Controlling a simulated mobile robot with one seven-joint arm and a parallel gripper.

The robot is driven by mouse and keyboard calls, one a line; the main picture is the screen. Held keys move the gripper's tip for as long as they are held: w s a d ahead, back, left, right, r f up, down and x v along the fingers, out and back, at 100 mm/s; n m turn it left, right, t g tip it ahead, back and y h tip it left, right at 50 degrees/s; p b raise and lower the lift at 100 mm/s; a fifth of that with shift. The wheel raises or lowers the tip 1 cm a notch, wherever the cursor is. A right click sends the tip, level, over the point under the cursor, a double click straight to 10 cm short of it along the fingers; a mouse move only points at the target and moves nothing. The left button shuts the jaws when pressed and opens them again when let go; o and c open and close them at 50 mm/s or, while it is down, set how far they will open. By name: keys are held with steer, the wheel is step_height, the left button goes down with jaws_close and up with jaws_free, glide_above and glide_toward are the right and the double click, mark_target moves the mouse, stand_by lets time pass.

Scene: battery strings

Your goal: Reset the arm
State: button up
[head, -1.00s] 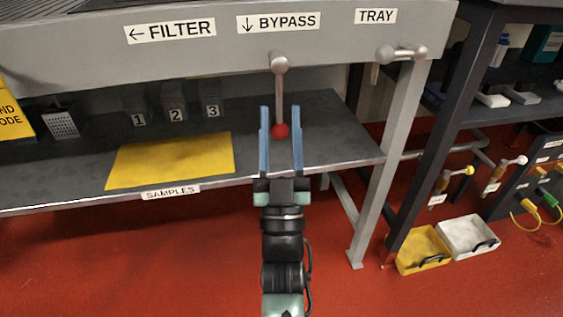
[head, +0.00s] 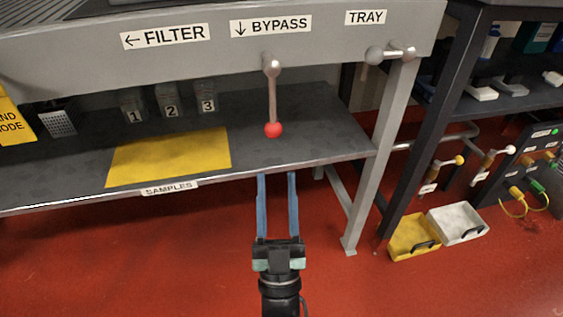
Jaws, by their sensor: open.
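My gripper (head: 276,176) is open and empty, with its two long blue fingers pointing up in the picture. Its fingertips are just below the front edge of the grey bench shelf (head: 300,155) in the picture. The bypass lever (head: 272,92) hangs down from the bench front under the BYPASS label and ends in a red ball (head: 273,130). The ball is above my fingertips in the picture, apart from them.
A yellow mat (head: 168,157) lies on the shelf, with numbered jars (head: 171,100) behind it. A bench leg (head: 382,150) and a dark rack post (head: 430,130) stand at the right. Yellow (head: 414,236) and white (head: 458,222) trays are on the red floor.

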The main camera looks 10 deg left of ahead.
steer(key=w+d+r+h+p, duration=0.1)
steer(key=w+r+p, duration=0.15)
steer(key=r, duration=0.75)
steer(key=w+d+r+p, duration=0.1)
steer(key=r+p, duration=0.2)
steer(key=r, duration=0.7)
steer(key=s+d+r+m+h+p, duration=0.1)
steer(key=s+r+p, duration=0.25)
steer(key=r, duration=0.85)
steer(key=s+d+r+t+h+p, duration=0.1)
steer(key=s+r+p, duration=0.3)
steer(key=r, duration=0.8)
steer(key=s+d+r+m+h+p, duration=0.1)
steer(key=s+r+p, duration=0.3)
steer(key=r, duration=0.8)
step_height(320, 180, up, 37)
steer(key=s+p, duration=0.1)
steer(key=p, duration=3.5)
steer(key=shift+f, duration=0.15)
steer(key=shift+s+f, duration=0.1)
